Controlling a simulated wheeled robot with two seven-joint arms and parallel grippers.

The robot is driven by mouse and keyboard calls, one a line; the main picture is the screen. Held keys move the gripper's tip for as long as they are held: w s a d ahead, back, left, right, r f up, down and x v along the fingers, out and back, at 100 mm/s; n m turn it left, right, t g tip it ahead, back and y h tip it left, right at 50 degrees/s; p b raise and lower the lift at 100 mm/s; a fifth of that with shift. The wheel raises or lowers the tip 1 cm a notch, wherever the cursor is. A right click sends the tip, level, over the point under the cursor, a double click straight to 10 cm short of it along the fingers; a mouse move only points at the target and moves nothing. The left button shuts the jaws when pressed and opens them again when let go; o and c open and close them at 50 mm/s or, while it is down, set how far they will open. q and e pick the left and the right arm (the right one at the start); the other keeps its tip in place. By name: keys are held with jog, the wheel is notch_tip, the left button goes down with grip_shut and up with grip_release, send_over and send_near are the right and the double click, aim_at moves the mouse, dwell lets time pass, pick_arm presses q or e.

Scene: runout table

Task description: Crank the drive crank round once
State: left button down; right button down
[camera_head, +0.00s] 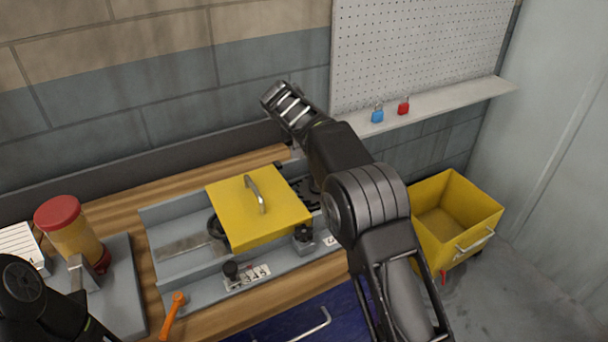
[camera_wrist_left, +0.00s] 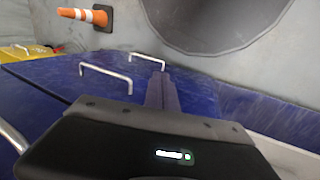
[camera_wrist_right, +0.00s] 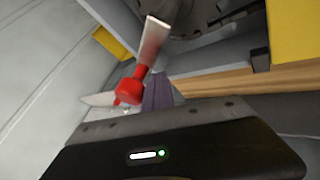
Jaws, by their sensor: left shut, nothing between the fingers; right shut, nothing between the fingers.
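The drive crank seems to be the flat silver arm with a red grip (camera_wrist_right: 130,92) in the right wrist view. My right gripper (camera_wrist_right: 158,92) shows there, shut and empty, with its fingers close beside the grip; I cannot tell whether they touch. In the head view my right arm covers the table's right end, and I cannot make out the crank or the right fingertips. My left gripper (camera_wrist_left: 162,92) is shut and empty, in front of blue drawer fronts in the left wrist view.
A yellow guard (camera_head: 250,211) with a handle covers the grey runout table (camera_head: 165,283). An orange lever (camera_head: 173,314) is at its front edge. A red-lidded container (camera_head: 70,232) stands left. A yellow bin (camera_head: 465,205) stands right. Two padlocks (camera_head: 377,116) sit on a shelf.

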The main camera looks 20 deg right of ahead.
jog(key=shift+s+d, duration=0.3)
jog(key=shift+d, duration=0.2)
jog(key=shift+s+d, duration=0.25)
jog(key=shift+d, duration=0.25)
jog(key=shift+s+d+r+m+g+h+p, duration=0.25)
jog(key=shift+s+d+m+g+p, duration=0.2)
jog(key=shift+m+p, duration=0.35)
jog(key=shift+s+d+f+m+g+h+p, duration=0.1)
jog(key=shift+s+d+m+g+h+p, duration=0.1)
jog(key=shift+s+m+g+p, duration=0.45)
jog(key=shift+s+d+f+m+g+h+p, duration=0.1)
jog(key=shift+d+m+g+p, duration=0.15)
jog(key=shift+m+p, duration=0.65)
jog(key=shift+s+d+f+m+g+h+p, duration=0.15)
jog(key=shift+s+m+g+p, duration=0.15)
jog(key=shift+m+g+p, duration=0.4)
jog(key=shift+r, duration=0.1)
